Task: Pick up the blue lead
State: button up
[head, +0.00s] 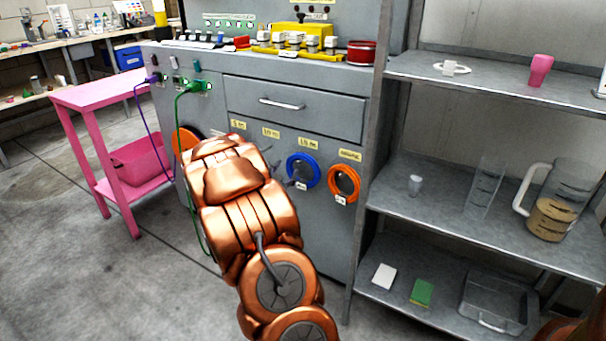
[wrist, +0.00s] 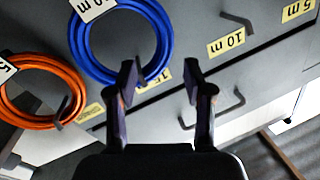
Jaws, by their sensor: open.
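The blue lead (head: 317,172) is a coil hanging on the front of the grey cabinet, with a white tag on it. In the wrist view the blue lead (wrist: 167,42) is at the upper left of centre, with another white tag at its top. My gripper (wrist: 160,76) is open and empty, its two dark fingers pointing at the cabinet front. The left fingertip overlaps the lower right part of the coil in the picture; I cannot tell whether it touches. In the head view my gripper (head: 287,174) is just left of the coil, partly hidden by my copper arm.
An orange lead (head: 331,184) hangs right beside the blue one. Another orange coil (head: 178,146) is behind my arm. A green lead (head: 178,120) and a purple lead (head: 143,115) hang from the panel. A shelf unit (head: 470,186) stands right, a pink table (head: 88,96) left.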

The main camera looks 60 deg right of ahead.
aim_at(290, 163)
jog(key=x, duration=0.1)
jog(key=b+x, duration=0.2)
jog(key=x, duration=0.1)
jog(key=shift+w+f, duration=0.25)
jog(key=shift+f, duration=0.1)
jog(key=shift+w+d+r, duration=0.1)
jog(key=shift+w+d, duration=0.1)
jog(key=shift+d, duration=0.4)
grip_shut()
